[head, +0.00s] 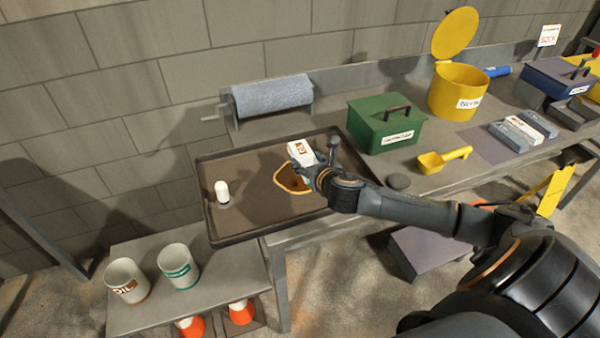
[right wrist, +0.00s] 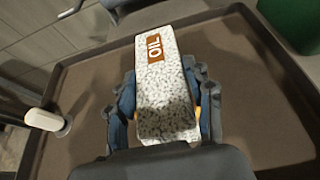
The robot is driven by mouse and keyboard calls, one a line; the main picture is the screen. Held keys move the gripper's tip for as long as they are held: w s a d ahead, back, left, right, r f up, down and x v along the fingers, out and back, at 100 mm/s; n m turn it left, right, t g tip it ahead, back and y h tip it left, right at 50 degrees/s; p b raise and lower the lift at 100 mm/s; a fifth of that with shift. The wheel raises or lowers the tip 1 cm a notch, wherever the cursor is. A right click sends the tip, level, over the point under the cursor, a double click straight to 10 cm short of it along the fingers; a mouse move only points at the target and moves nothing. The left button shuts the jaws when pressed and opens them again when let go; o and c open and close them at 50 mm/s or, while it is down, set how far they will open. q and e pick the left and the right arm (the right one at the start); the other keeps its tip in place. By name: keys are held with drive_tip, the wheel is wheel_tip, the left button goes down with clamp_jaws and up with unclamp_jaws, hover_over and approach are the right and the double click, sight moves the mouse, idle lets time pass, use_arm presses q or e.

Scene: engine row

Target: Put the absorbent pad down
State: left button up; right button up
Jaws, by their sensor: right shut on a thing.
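The absorbent pad (head: 300,150) is a white, grey-speckled block with an orange-brown OIL label. My right gripper (head: 309,172) is shut on it, over the right part of the dark tray (head: 238,165). In the right wrist view the pad (right wrist: 165,105) sits between the two fingers (right wrist: 166,112), its label toward the far end. A brown spill with a yellow outline (head: 290,179) lies on the tray beside and partly behind the gripper. I cannot tell whether the pad touches the tray. My left gripper is not in view.
A white capped object (head: 222,190) stands at the tray's left. A blue-grey roll (head: 272,95) is behind the tray. A green box (head: 384,123), yellow scoop (head: 443,160) and yellow bin (head: 458,92) stand to the right. Two cups (head: 178,266) are on the lower left bench.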

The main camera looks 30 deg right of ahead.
sight(300, 180)
drive_tip(key=shift+w+a+f, duration=0.2)
drive_tip(key=shift+w+f, duration=0.35)
drive_tip(key=shift+f, duration=0.1)
drive_tip(key=shift+w+a+f, duration=0.15)
drive_tip(key=shift+w+f, duration=0.35)
drive_tip(key=shift+f, duration=0.1)
drive_tip(key=shift+w+f+b, duration=0.2)
drive_tip(key=shift+f+b, duration=0.1)
drive_tip(key=shift+f, duration=1.45)
drive_tip(key=shift+a+f, duration=0.1)
drive_tip(key=shift+f, duration=0.05)
drive_tip(key=o, duration=1.1)
drive_tip(key=v, duration=1.2)
drive_tip(key=shift+s, duration=0.1)
